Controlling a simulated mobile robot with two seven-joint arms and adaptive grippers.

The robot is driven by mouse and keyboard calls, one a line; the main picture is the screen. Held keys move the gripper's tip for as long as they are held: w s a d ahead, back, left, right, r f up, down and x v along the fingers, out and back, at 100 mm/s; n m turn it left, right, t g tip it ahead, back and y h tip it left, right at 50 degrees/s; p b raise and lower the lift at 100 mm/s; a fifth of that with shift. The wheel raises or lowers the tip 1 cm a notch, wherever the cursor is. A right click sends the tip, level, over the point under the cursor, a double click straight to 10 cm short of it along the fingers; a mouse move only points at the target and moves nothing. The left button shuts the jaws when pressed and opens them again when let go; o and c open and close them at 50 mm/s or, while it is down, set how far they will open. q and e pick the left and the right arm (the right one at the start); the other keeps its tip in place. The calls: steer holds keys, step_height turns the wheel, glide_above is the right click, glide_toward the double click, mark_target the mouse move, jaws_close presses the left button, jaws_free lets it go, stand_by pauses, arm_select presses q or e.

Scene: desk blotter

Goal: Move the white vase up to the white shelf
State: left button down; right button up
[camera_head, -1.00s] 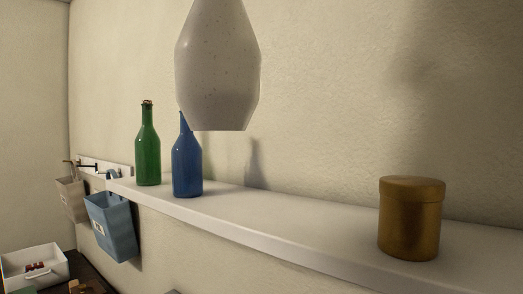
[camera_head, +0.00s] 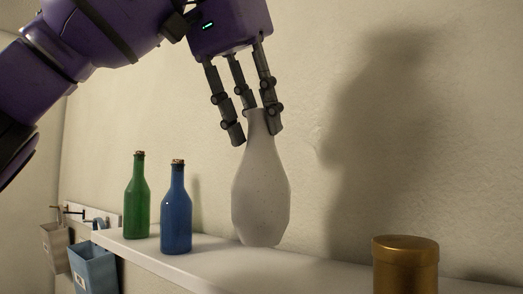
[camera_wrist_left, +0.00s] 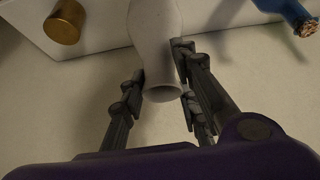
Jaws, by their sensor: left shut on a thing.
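The white vase (camera_head: 261,190) is speckled and upright, with its base at the white shelf (camera_head: 330,272), between the blue bottle and the brass canister. I cannot tell for certain whether the base touches the shelf or is just above it. My left gripper (camera_head: 258,128) comes down from above and its dark fingers are shut around the vase's neck. In the left wrist view the vase (camera_wrist_left: 155,40) shows its open mouth between the fingers (camera_wrist_left: 162,88). My right gripper is not in view.
A green bottle (camera_head: 137,200) and a blue bottle (camera_head: 176,210) stand on the shelf left of the vase. A brass lidded canister (camera_head: 405,265) stands to the right, with free shelf between it and the vase. A blue bin (camera_head: 93,268) hangs at the lower left.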

mark_target(262, 152)
arm_select(q)
steer(key=shift+w+d+f, duration=0.15)
steer(key=shift+w+f, duration=0.3)
steer(key=shift+f, duration=0.1)
steer(key=f, duration=0.3)
steer(key=shift+w+d, duration=0.15)
steer(key=shift+w, duration=0.05)
steer(key=shift+f, duration=0.35)
steer(key=c, duration=1.3)
jaws_free()
steer(key=shift+f, duration=0.15)
steer(key=shift+c, duration=0.2)
steer(key=v, duration=1.2)
steer(key=shift+r, duration=0.2)
